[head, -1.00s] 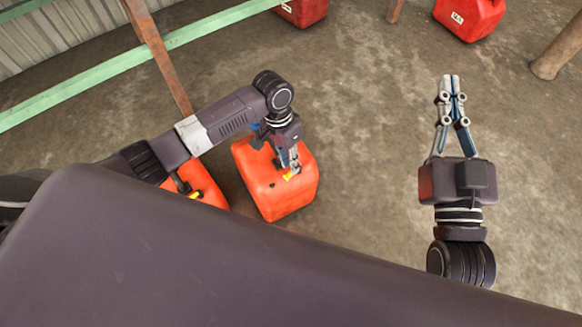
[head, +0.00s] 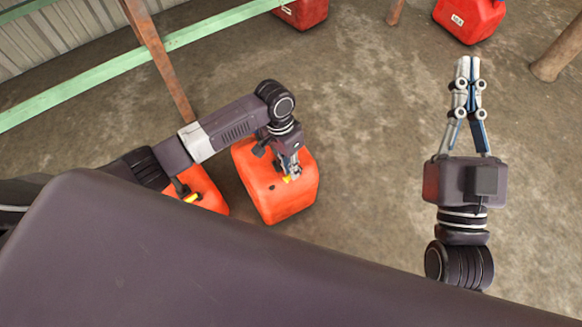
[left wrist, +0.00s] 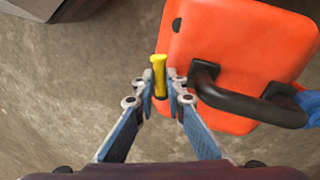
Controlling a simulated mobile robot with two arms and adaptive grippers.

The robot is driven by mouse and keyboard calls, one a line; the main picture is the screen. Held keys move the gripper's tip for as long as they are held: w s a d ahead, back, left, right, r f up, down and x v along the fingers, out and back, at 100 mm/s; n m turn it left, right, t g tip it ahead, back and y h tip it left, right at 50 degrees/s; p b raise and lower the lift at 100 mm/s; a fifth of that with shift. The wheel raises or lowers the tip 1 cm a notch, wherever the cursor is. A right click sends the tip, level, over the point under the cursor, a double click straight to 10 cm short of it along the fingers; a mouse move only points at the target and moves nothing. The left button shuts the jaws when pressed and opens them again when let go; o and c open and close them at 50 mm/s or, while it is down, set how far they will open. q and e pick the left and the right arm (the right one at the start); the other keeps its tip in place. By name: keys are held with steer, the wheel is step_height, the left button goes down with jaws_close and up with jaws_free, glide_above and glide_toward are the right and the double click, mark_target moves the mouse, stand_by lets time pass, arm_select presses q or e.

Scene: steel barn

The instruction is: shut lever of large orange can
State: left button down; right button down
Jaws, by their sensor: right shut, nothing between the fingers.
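The large orange can (head: 294,202) stands on the floor near the middle of the head view. It also shows in the left wrist view (left wrist: 225,45), with its black handle (left wrist: 235,98). The yellow lever (left wrist: 158,65) sticks up at the can's edge. My left gripper (left wrist: 160,80) has its fingertips close on both sides of the lever and looks shut on it. It also shows above the can in the head view (head: 291,170). My right gripper (head: 467,62) is shut and empty, over bare floor at the right.
Another orange can (head: 207,190) with a yellow part stands left of the large can, partly under my arm. Red cans stand at the back (head: 301,12) and back right (head: 468,18). A green rail (head: 85,85), a rusty post (head: 155,50) and a wooden post (head: 560,55) stand around. The middle floor is clear.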

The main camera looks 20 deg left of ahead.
arm_select(q)
steer(key=shift+w+a+r+m+p, duration=0.1)
steer(key=shift+a+r+m+p, duration=0.05)
steer(key=shift+m+p, duration=0.7)
steer(key=shift+w+a+m+g+p, duration=0.15)
steer(key=shift+m+g+p, duration=0.15)
steer(key=shift+m+p, duration=0.4)
steer(key=c, duration=2.2)
jaws_free()
steer(key=shift+c, duration=0.2)
arm_select(e)
step_height(320, 180, down, 15)
steer(key=w+d+g+h, duration=0.1)
steer(key=g+h, duration=0.1)
steer(key=g, duration=0.6)
steer(key=shift+w+d+f+h, duration=0.2)
steer(key=shift+d+h, duration=0.1)
steer(key=shift+h, duration=0.1)
arm_select(q)
steer(key=v, duration=1.1)
steer(key=shift+r, duration=0.4)
